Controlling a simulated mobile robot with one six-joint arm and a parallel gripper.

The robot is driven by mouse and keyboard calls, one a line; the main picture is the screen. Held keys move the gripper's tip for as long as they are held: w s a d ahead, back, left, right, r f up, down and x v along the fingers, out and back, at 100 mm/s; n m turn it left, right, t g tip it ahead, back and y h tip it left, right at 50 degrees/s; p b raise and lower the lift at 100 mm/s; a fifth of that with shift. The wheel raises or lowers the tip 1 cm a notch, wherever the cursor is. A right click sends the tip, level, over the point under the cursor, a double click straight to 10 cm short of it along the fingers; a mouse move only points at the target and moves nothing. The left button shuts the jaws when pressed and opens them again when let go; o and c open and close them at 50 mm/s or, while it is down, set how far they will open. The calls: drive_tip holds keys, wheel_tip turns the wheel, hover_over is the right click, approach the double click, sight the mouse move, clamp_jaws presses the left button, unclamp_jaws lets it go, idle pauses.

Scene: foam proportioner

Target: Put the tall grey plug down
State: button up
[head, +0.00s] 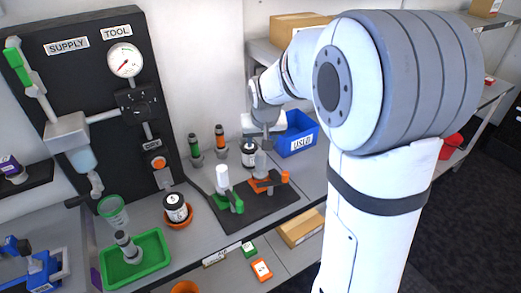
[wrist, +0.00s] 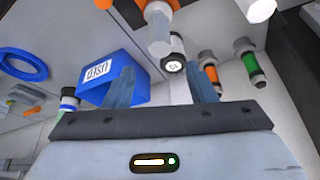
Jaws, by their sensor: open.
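A tall light-grey plug (head: 261,162) stands upright at the orange-handled fitting (head: 268,182) on the dark mat. In the wrist view the grey plug (wrist: 160,38) rises from the orange fitting, beyond the gap between my fingers. My gripper (head: 261,136) is open above the plug. In the wrist view its two fingers (wrist: 162,80) are spread apart with nothing between them. The fingertips are partly hidden in the head view, so I cannot tell the exact clearance from the plug.
A black-and-white jar (head: 249,154) stands close behind the plug, with a blue bin (head: 296,133) to the right. A green-handled fitting with a white plug (head: 222,178) is to the left. Orange- and green-banded bottles (head: 220,139) stand behind. A green tray (head: 153,262) sits at the front left.

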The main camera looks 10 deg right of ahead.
drive_tip(key=s+r+n+g, duration=0.1)
drive_tip(key=s+r, duration=0.1)
drive_tip(key=s, duration=2.4)
drive_tip(key=shift+d+r+g, duration=0.2)
drive_tip(key=shift+r+g, duration=0.1)
drive_tip(key=shift+r, duration=0.05)
